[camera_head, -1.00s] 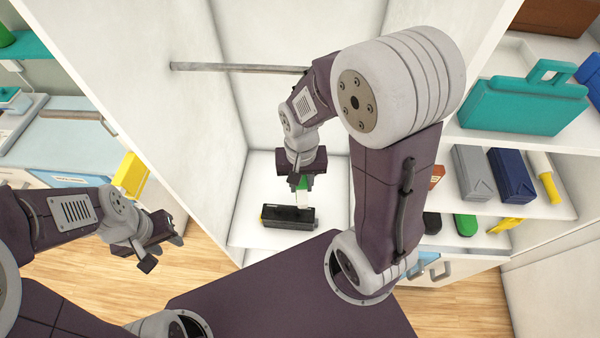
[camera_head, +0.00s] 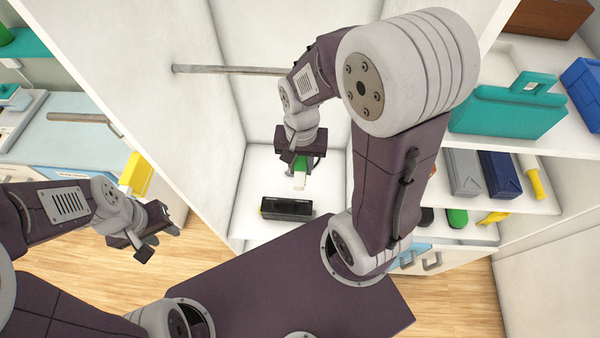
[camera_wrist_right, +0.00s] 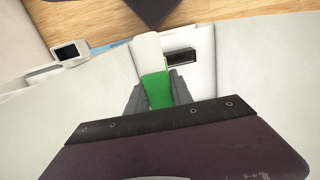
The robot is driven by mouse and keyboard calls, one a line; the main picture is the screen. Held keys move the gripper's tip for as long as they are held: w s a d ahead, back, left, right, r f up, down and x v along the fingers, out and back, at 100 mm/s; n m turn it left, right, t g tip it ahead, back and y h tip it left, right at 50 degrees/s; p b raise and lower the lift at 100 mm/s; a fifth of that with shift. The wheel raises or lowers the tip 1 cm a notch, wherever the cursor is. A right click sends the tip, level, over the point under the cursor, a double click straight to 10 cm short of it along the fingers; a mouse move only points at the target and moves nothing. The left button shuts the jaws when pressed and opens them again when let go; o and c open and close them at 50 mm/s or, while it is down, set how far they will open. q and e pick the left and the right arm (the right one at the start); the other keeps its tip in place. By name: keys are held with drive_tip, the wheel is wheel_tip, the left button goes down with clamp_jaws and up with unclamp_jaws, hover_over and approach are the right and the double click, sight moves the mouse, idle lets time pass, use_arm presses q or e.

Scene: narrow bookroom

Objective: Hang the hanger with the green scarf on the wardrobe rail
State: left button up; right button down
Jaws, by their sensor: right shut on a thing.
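The wardrobe rail (camera_head: 225,70) is a grey bar across the upper part of the white wardrobe; my right arm covers its right end in the head view. My right gripper (camera_head: 299,171) is inside the wardrobe, below the rail's height in the picture. It is shut on a green and white thing (camera_head: 299,181), whose green part (camera_wrist_right: 157,90) shows between the fingers in the right wrist view. I cannot make out a hanger hook or the scarf's full shape. My left gripper (camera_head: 158,238) is open and empty, outside the wardrobe at the left.
A black box (camera_head: 287,208) sits on the wardrobe floor below my right gripper. Shelves at the right hold a teal case (camera_head: 508,108), grey and navy cartons and other items. A side panel (camera_head: 130,70) divides the wardrobe from a counter at the left.

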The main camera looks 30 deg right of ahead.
drive_tip(key=shift+w+d, duration=0.8)
drive_tip(key=shift+w, duration=0.35)
drive_tip(key=shift+w+d, duration=0.35)
drive_tip(key=shift+w, duration=0.3)
drive_tip(key=w+d, duration=0.1)
drive_tip(key=w, duration=0.1)
drive_tip(key=w+d, duration=0.2)
drive_tip(key=w, duration=0.1)
drive_tip(key=shift+w+d+p, duration=0.25)
drive_tip(key=shift+w+p, duration=0.05)
drive_tip(key=shift+p, duration=0.05)
drive_tip(key=shift+w+d+f+b, duration=0.3)
drive_tip(key=shift+w+f, duration=0.1)
drive_tip(key=shift+w, duration=0.15)
drive_tip(key=shift+f+b, duration=0.6)
drive_tip(key=shift+f, duration=0.3)
drive_tip(key=c, duration=1)
unclamp_jaws()
drive_tip(key=shift+c, duration=0.2)
drive_tip(key=shift+r, duration=0.1)
